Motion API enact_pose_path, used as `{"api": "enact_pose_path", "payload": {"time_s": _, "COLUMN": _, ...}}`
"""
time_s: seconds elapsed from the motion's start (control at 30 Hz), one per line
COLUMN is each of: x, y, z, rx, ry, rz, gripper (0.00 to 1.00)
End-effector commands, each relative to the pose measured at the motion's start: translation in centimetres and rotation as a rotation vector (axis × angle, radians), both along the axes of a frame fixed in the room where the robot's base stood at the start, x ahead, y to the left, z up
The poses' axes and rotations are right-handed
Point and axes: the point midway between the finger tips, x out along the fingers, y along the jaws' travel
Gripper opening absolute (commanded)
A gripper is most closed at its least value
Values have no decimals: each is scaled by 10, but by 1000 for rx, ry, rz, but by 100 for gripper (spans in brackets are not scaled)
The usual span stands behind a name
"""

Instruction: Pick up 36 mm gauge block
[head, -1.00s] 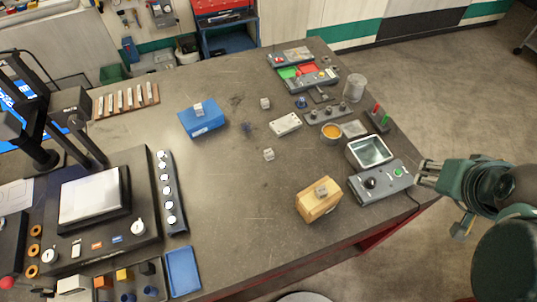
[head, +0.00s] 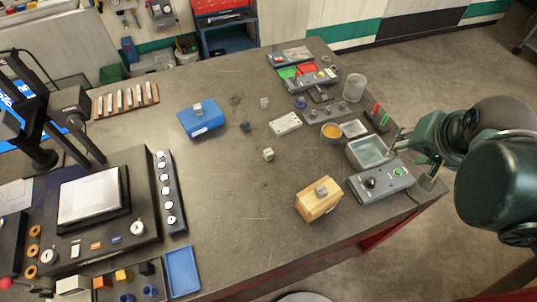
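No size marking is legible, so I cannot tell which piece is the 36 mm gauge block. Several metal bars (head: 126,99) stand in a wooden rack at the back left. Small grey metal blocks sit on the blue box (head: 202,122) and on the wooden block (head: 318,203).
The grey control box (head: 381,182) and metal tray (head: 366,152) lie near my gripper. An orange-filled dish (head: 331,131) and a clear jar (head: 354,87) stand behind. A large measuring stand (head: 95,205) fills the left. The table's middle front is clear.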

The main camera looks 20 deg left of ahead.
Motion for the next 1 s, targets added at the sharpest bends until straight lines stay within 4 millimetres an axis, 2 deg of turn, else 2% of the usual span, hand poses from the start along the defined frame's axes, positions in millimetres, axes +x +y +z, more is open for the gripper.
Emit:
{"api": "enact_pose_path", "payload": {"time_s": 0.53, "x": 41, "y": 91, "z": -25, "rx": 91, "ry": 151, "rz": -113, "gripper": 35}}
{"api": "enact_pose_path", "payload": {"time_s": 1.0, "x": 62, "y": 179, "z": -62, "rx": 124, "ry": 278, "rz": -228, "gripper": 35}}
